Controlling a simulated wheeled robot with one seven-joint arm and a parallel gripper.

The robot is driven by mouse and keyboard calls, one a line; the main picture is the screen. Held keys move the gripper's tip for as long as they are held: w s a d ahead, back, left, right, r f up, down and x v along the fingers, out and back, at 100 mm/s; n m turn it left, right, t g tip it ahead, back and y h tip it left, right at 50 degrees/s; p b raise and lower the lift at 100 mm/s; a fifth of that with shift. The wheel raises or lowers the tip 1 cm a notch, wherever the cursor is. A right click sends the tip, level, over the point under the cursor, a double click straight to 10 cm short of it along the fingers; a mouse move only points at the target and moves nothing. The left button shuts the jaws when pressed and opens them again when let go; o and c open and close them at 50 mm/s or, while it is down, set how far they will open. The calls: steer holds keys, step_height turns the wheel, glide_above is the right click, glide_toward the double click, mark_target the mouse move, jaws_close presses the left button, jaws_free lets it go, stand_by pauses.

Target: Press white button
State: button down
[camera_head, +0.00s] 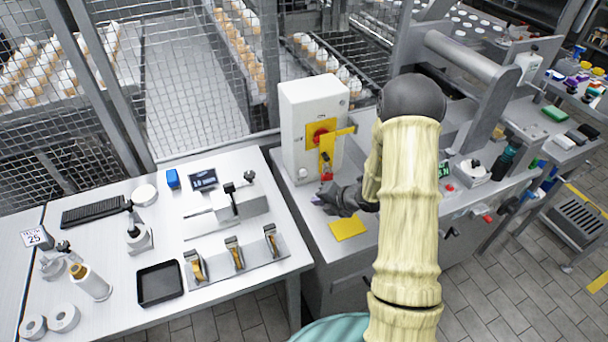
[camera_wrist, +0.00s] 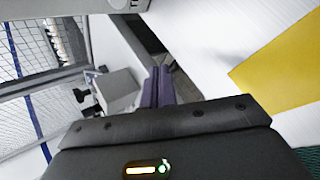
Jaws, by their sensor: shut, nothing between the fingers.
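A small round white button (camera_head: 302,173) shows low on the front of the pale control box (camera_head: 304,100), near its left edge. In the wrist view the lower edge of the box (camera_wrist: 92,8) is at the top, with a pale round part (camera_wrist: 118,4) cut off by the frame; I cannot tell whether that is the button. My dark gripper (camera_head: 322,197) is just below and right of the button, apart from it in the head view. Its fingers (camera_wrist: 160,72) are together and empty.
The box carries a red rotary switch (camera_head: 320,135) on a yellow plate and a red padlock (camera_head: 327,173). A yellow square (camera_head: 348,228) lies on the counter near my gripper. A left table (camera_head: 110,205) holds clamps and a black tray (camera_head: 160,284). Wire mesh stands behind.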

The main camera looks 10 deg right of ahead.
mark_target(303, 173)
steer(key=shift+w+d+f+m+t+h, duration=0.3)
steer(key=shift+w+d+f+m, duration=0.2)
steer(key=shift+d+m, duration=0.3)
steer(key=shift+a, duration=0.15)
steer(key=shift+w+a+p, duration=0.15)
steer(key=shift+w+p, duration=0.15)
steer(key=shift+w, duration=0.3)
steer(key=shift+w+a+p, duration=0.25)
steer(key=shift+w+p, duration=0.05)
steer(key=shift+w, duration=0.9)
steer(key=shift+w+a+p, duration=0.2)
steer(key=shift+w+p, duration=0.15)
steer(key=shift+w, duration=0.9)
steer(key=shift+w+a+p, duration=0.25)
steer(key=shift+w+p, duration=0.05)
steer(key=shift+w, duration=0.9)
steer(key=shift+w, duration=0.2)
steer(key=shift+w+a, duration=0.1)
steer(key=shift+w, duration=0.1)
